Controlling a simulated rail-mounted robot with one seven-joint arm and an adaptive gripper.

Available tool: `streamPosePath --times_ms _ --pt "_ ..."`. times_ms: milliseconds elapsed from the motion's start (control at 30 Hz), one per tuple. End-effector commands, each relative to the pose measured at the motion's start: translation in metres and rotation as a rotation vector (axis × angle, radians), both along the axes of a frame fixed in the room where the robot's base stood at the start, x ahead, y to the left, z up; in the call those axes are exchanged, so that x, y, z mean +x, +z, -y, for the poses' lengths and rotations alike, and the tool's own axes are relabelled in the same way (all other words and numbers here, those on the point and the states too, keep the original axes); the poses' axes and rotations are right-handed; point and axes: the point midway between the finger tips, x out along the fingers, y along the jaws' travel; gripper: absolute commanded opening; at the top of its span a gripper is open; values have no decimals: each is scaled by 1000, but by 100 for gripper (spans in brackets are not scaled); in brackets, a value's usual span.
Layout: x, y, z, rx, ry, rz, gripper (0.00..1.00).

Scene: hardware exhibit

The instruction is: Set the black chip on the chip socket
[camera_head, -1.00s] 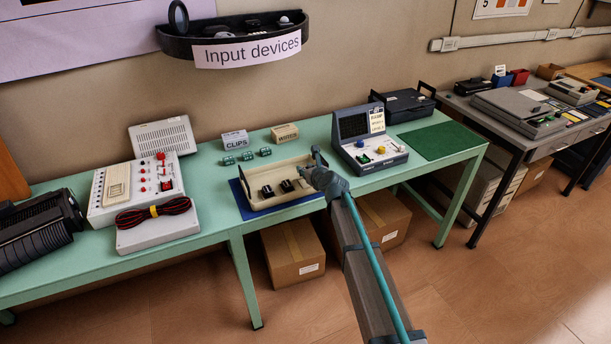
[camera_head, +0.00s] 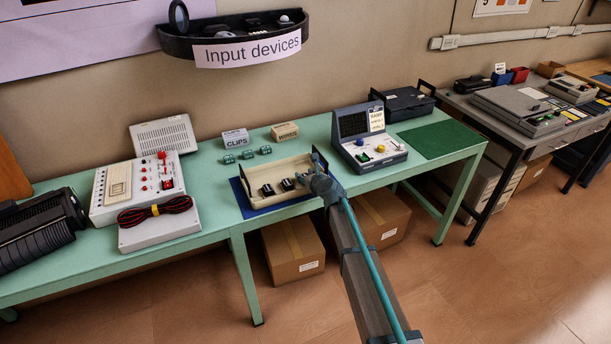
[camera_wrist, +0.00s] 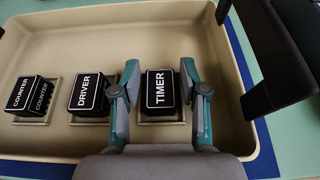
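Three black chips lie in a row in the beige tray (camera_head: 268,204). In the wrist view they read COUNTER (camera_wrist: 31,94), DRIVER (camera_wrist: 88,93) and TIMER (camera_wrist: 160,88), each in a shallow square recess. My gripper (camera_wrist: 160,72) is open, its two fingers on either side of the TIMER chip with a narrow gap on each side. In the head view my gripper (camera_head: 314,172) is at the tray's right end and hides that chip. A grey console (camera_head: 358,132) with a screen stands right of the tray; I cannot tell which part of its panel is a chip socket.
The tray's upright black handle (camera_wrist: 282,50) is close to my right finger. A green mat (camera_head: 440,140) at the right is bare. A white device with a cable (camera_head: 155,212) is at the left.

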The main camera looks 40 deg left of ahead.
Motion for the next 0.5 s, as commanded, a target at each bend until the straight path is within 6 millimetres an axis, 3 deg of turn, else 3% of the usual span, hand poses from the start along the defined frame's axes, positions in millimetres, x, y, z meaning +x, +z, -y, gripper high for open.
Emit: streamPosePath --times_ms 500 --pt "0 -2 0 0 0 1 55"
